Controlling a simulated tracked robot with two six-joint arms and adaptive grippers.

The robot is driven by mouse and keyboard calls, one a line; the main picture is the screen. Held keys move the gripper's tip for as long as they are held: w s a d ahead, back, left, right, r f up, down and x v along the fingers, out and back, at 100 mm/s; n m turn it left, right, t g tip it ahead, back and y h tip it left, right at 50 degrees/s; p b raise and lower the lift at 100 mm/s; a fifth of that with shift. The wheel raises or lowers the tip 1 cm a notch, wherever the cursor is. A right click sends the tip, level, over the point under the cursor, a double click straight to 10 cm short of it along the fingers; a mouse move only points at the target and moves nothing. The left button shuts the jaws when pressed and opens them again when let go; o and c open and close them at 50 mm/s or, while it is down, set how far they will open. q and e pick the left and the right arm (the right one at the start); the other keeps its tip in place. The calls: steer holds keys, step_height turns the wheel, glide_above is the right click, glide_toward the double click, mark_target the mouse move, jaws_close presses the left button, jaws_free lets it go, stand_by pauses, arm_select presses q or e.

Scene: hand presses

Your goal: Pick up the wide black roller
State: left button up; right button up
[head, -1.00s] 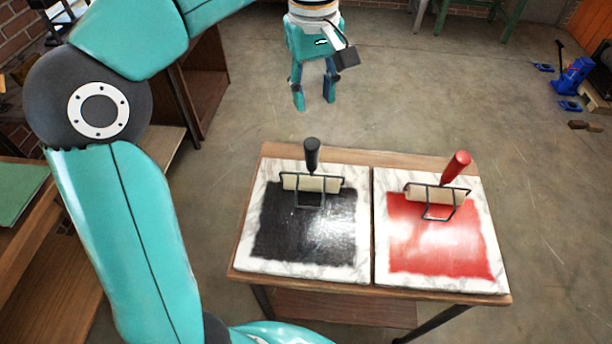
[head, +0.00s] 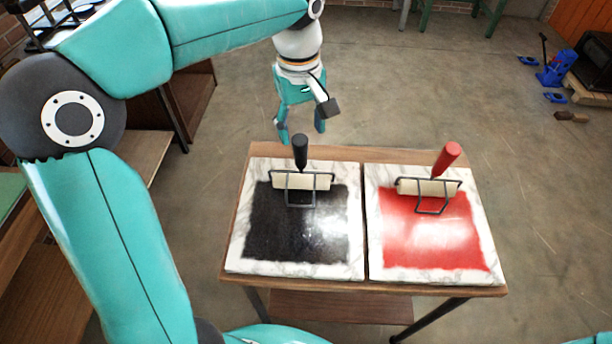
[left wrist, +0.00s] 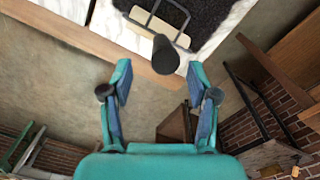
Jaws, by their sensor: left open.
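The wide black roller has a black upright handle (head: 300,153) and a pale cylinder (head: 302,181) in a dark wire frame. It rests on the black-inked marble slab (head: 297,225) on the left of a small wooden table. In the left wrist view its handle (left wrist: 165,54) points toward the camera, beyond and between the fingertips. My left gripper (head: 301,130) is open and empty, just behind the handle in the head view, and does not appear to touch it. The left gripper (left wrist: 160,68) also shows in the wrist view with fingers spread. My right gripper is not seen.
A red-handled roller (head: 446,160) lies on the red-inked slab (head: 425,232) to the right on the same table (head: 350,153). Bare concrete floor surrounds the table. A blue jack (head: 556,70) stands far right, and a wooden bench is at left.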

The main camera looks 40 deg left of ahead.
arm_select(q)
glide_above(302, 170)
steer(key=shift+f, duration=3.95)
jaws_close()
